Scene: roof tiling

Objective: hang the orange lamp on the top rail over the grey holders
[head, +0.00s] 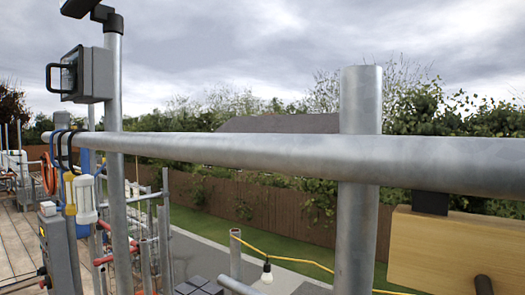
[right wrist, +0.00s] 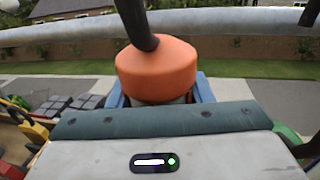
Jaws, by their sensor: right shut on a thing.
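The orange lamp (right wrist: 155,72) is in the right wrist view, with a black hook or stem (right wrist: 137,22) rising from its top. My right gripper (right wrist: 160,97) is shut on it, with a blue finger on each side. The top rail (right wrist: 65,33) crosses behind the lamp in that view. In the head view the grey top rail (head: 235,149) runs across the picture, in front of a thick upright post (head: 357,215). The lamp and my right gripper are not clearly seen in the head view. I cannot make out the grey holders. My left gripper is not in view.
A wooden board (head: 450,250) hangs under the rail at the right. A boxed floodlight (head: 88,74), a white lamp (head: 86,199) and a yellow-topped tool (head: 69,192) are at the left. A bulb (head: 267,273) hangs from a yellow cable. The rail's middle stretch is bare.

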